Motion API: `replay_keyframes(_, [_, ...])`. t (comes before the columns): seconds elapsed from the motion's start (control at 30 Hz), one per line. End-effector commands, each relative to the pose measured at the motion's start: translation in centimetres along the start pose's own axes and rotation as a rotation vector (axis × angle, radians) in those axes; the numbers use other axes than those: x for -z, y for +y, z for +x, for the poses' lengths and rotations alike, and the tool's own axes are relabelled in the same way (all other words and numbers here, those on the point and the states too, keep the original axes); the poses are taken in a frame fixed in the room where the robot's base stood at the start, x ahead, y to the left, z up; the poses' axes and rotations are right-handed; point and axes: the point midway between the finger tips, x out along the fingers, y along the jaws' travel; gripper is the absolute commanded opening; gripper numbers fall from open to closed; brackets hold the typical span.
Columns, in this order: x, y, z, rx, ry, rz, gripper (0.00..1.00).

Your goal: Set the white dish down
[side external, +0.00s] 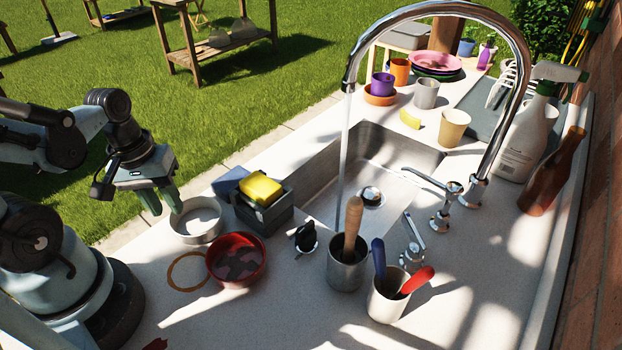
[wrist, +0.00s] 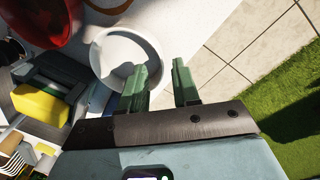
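The white dish (side external: 196,234) is a round, shallow bowl. It appears to rest upright on the pale countertop, left of the sponge holder. In the wrist view the white dish (wrist: 113,47) lies just ahead of my fingers. My gripper (side external: 162,203) is at the dish's left side, pointing down, with its green fingers apart. In the wrist view my gripper (wrist: 162,74) shows a clear gap between the fingers. The left finger overlaps the dish, and the right finger is outside its rim. I see no grip on the dish; whether a finger touches it I cannot tell.
A red bowl (side external: 237,271) and a tan ring mark (side external: 187,271) are close in front of the dish. A dark holder (side external: 268,215) with a yellow sponge (side external: 260,189) stands to its right. The sink (side external: 385,160), with running water, lies beyond. The counter edge and grass are behind.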

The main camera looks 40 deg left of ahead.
Motion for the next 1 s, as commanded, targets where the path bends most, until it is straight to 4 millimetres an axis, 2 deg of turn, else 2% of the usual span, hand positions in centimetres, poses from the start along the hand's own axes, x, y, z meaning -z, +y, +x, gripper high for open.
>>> replay_keyframes(1.0, [-0.1, 0.0, -9.2, 0.0, 0.0, 0.0, 0.31])
